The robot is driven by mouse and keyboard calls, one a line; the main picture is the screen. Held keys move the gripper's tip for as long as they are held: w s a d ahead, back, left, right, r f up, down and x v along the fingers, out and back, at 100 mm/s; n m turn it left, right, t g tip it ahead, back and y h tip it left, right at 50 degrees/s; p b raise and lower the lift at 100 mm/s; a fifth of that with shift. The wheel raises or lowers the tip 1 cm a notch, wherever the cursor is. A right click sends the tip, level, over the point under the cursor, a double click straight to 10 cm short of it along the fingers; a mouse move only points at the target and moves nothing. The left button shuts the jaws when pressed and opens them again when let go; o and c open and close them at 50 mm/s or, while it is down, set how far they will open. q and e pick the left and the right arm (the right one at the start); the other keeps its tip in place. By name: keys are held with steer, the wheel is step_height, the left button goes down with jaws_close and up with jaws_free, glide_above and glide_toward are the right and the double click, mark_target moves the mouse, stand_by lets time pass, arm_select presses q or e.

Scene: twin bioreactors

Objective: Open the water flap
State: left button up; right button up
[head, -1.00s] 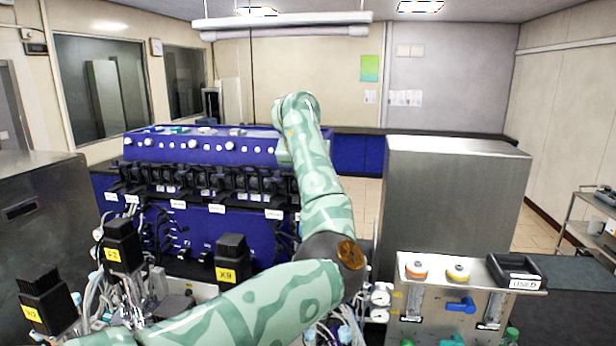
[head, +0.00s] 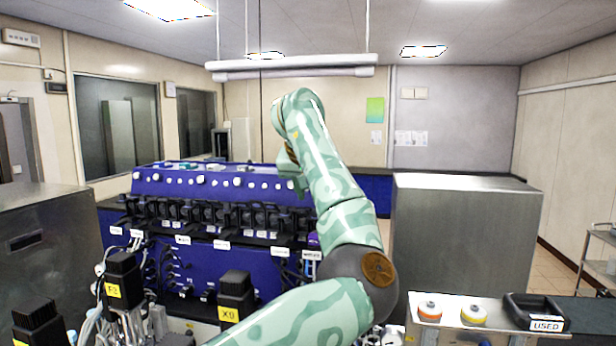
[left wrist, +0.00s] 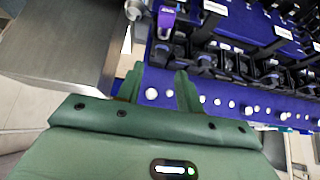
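The blue bioreactor cabinet (head: 220,262) stands ahead, with a row of black pump units (head: 205,213) along its front and white knobs above them. A small purple piece (head: 313,240) shows at the right end of the row, and a purple-topped unit (left wrist: 166,20) shows in the left wrist view. I cannot tell which part is the water flap; the labels are too small to read. My left gripper (left wrist: 158,88) is open and empty, its fingers apart over the knob panel, with the pump units beyond. In the head view my left arm hides its fingertips. My right gripper is not in view.
A steel cabinet (head: 465,250) stands to the right of the blue one, and another steel unit (head: 45,240) stands at the left. Black-capped bottles (head: 122,270) and tubing crowd the front left. A black tray marked USED (head: 535,312) sits at front right.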

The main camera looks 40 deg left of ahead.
arm_select(q)
steer(key=b+v, duration=0.1)
steer(key=v, duration=0.7)
steer(key=shift+r, duration=0.2)
steer(key=shift+d+f, duration=0.1)
